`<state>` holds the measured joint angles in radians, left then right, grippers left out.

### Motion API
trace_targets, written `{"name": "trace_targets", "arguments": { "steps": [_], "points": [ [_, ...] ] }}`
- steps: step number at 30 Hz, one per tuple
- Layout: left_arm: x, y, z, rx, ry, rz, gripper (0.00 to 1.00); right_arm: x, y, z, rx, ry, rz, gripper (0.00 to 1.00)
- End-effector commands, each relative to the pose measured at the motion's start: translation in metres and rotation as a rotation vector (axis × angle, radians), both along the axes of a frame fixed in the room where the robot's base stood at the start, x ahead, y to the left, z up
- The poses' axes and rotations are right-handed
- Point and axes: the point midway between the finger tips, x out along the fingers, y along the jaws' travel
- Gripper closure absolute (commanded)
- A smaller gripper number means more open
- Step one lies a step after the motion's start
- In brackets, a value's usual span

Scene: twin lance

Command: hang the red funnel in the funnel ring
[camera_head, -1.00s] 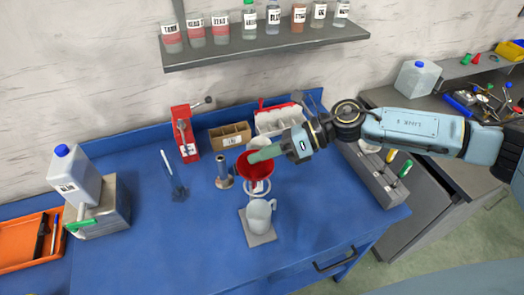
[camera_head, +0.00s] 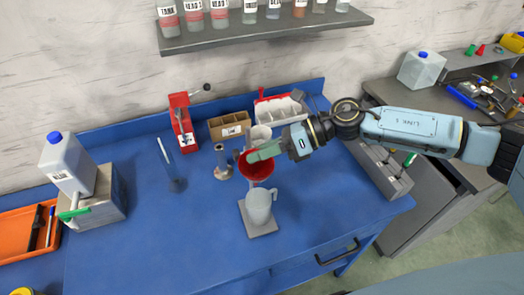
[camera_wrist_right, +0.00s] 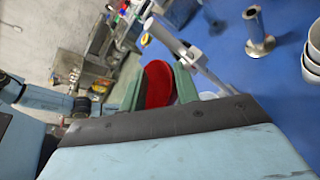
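The red funnel (camera_head: 257,170) is in my right gripper (camera_head: 262,153), above and just behind the grey jug (camera_head: 258,205) on its square plate. In the right wrist view the funnel (camera_wrist_right: 158,85) sits between the green fingers, which are shut on it. The funnel ring is mostly hidden in the head view, behind or under the funnel. In the right wrist view, a grey stand (camera_wrist_right: 185,50) reaches down beside the fingers, with a pale curved edge (camera_wrist_right: 208,95), perhaps the ring, at its end. I cannot tell whether funnel and ring touch. My left gripper is in neither view.
A metal cylinder (camera_head: 222,165) on a flange stands left of the funnel. Pale cups (camera_head: 262,131) stand close behind it. The blue bench (camera_head: 160,240) is clear at front left.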

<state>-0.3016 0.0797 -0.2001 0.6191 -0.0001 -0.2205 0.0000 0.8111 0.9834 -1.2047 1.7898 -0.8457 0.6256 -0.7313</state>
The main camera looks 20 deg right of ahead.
Motion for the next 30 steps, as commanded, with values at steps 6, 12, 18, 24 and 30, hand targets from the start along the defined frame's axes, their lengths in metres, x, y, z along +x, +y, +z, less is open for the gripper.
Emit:
{"name": "trace_targets", "arguments": {
  "steps": [6,12,18,24,30],
  "points": [
    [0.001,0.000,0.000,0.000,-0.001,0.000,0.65,-0.001,-0.002,-0.005,-0.007,0.006,-0.003,0.66],
    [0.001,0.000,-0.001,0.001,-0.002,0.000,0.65,-0.001,-0.003,-0.006,-0.010,0.009,-0.005,0.66],
    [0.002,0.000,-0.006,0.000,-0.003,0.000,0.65,-0.004,-0.021,-0.001,-0.011,0.008,-0.009,0.66],
    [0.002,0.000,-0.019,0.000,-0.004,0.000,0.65,-0.011,-0.061,0.016,-0.010,0.006,-0.008,0.66],
    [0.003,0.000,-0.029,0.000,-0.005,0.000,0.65,-0.018,-0.098,0.034,-0.007,0.004,-0.005,0.66]
  ]
}}
